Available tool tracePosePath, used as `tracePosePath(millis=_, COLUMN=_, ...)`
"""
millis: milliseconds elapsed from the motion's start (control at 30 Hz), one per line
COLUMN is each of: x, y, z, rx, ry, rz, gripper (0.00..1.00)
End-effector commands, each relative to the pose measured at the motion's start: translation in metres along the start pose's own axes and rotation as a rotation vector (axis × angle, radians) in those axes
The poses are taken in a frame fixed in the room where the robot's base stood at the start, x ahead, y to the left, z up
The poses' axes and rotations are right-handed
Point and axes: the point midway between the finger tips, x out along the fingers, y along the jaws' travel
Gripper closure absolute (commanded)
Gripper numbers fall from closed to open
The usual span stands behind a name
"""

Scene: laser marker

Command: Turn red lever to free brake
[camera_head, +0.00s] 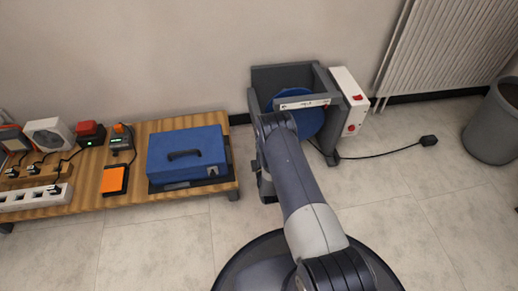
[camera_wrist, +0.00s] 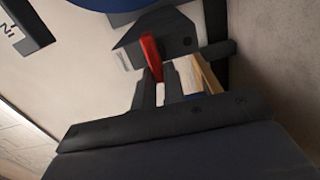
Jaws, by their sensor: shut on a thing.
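The red lever (camera_wrist: 151,57) stands out from a dark grey bracket (camera_wrist: 178,36) in the wrist view. My gripper (camera_wrist: 158,78) reaches up to it, with its dark fingers shut on the lever's lower part. The lever's top shows above the fingertips; where the fingers meet it is partly hidden. In the head view, the lever and my fingertips are hidden behind my arm. The machine there has a grey frame (camera_head: 285,75) around a blue disc (camera_head: 310,122), with a white label bar (camera_head: 302,104) across the front.
A white box (camera_head: 352,110) with red controls is fixed to the machine's right side, its cable running along the floor. A low wooden table (camera_head: 140,134) at left holds a blue case (camera_head: 187,152) and several devices. A grey bin (camera_head: 492,125) stands at far right.

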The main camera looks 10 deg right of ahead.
Motion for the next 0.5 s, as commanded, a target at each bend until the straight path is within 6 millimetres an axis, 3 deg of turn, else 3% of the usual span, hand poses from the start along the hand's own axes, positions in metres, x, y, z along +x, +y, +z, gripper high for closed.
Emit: tracePosePath(millis=500, x=-0.0026, y=-0.0038, z=0.0043, rx=-0.035, ry=-0.011, rz=-0.009, gripper=1.0)
